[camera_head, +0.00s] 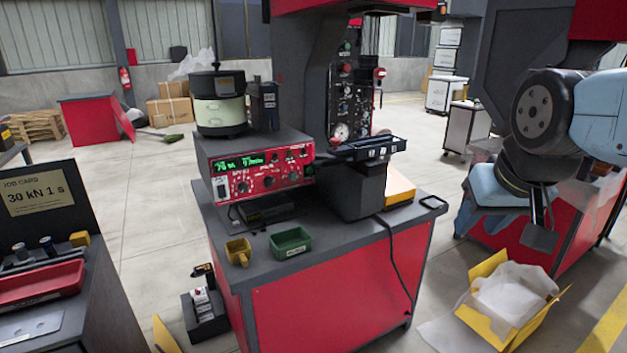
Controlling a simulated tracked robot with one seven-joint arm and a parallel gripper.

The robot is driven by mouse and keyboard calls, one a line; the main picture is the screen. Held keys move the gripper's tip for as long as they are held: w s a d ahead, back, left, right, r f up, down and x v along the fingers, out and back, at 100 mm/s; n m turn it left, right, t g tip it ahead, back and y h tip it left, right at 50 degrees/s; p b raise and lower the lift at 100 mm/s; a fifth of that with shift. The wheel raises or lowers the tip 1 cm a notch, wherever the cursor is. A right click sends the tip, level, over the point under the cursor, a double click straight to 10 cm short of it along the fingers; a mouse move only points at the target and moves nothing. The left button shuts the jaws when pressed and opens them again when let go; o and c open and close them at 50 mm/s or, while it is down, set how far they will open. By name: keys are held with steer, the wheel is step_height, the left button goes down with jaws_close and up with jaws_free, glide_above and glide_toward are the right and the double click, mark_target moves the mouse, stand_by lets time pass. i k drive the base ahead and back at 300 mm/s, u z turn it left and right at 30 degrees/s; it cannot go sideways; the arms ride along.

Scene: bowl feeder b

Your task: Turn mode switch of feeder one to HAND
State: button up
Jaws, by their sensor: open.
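A red control panel (255,173) with a green lit display forms the front of a grey unit on the red workbench (330,285). It carries several small dark knobs, one of them a knob (242,187) at the lower left. The labels are too small to read, so I cannot tell which is the mode switch or where it points. A bowl feeder (220,102) with a dark top and pale green body stands on the unit. My gripper (541,222) is at the right, open, pointing down, empty as far as I see, and well away from the panel.
A dark press column (300,70) with a black tray (368,148) stands right of the panel. A green bin (291,243) and a yellow cup (238,251) sit in front. A cable hangs over the bench's right side. A yellow box (505,300) lies on the floor below my gripper.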

mark_target(268, 180)
steer(key=z, duration=1.35)
steer(key=k, duration=1.15)
steer(key=u, duration=1.2)
steer(key=i, duration=1)
steer(key=u, duration=0.05)
